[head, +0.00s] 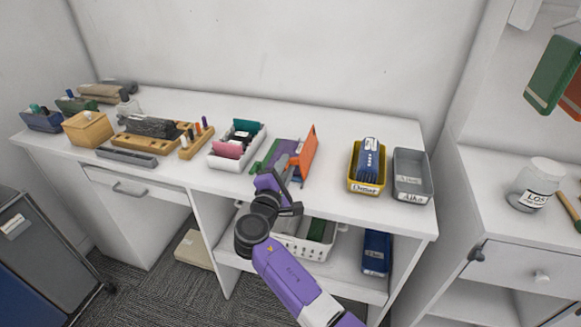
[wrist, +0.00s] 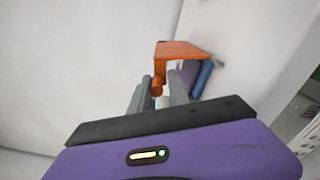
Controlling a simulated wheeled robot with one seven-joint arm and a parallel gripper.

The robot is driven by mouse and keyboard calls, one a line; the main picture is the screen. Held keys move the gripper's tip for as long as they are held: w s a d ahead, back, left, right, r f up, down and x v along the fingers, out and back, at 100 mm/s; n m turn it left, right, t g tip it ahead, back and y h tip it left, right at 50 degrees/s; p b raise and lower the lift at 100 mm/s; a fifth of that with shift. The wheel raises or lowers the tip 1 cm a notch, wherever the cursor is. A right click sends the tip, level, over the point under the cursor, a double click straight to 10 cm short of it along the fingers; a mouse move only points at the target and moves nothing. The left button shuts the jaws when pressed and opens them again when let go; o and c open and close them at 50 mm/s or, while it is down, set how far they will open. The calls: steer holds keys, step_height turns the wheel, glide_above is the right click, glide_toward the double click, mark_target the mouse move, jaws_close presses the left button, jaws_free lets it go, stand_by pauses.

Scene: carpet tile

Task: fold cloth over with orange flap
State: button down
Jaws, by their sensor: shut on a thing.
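My gripper (head: 288,174) is at the front of the cloth, by the flap's lower edge. In the wrist view the orange flap (wrist: 182,49) shows beyond the fingertips, and a narrow orange piece hangs between the two grey fingers (wrist: 160,85). My gripper is shut on the orange flap. My gripper and the raised flap hide part of the cloth.
A white tray (head: 217,161) with rolled items stands left of the cloth. A yellow bin (head: 354,184) and a grey bin (head: 414,196) stand to the right. Wooden holders (head: 160,143) fill the left side. The desk between flap and yellow bin is clear.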

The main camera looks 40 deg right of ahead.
steer(key=shift+w+a+r, duration=0.1)
steer(key=shift+w+r, duration=0.2)
steer(key=shift+w, duration=0.15)
steer(key=shift+w+a, duration=0.1)
steer(key=shift+a, duration=0.1)
steer(key=c, duration=1.4)
jaws_free()
steer(key=shift+f, duration=0.25)
steer(key=shift+f, duration=0.1)
steer(key=b+v, duration=0.1)
steer(key=v, duration=0.7)
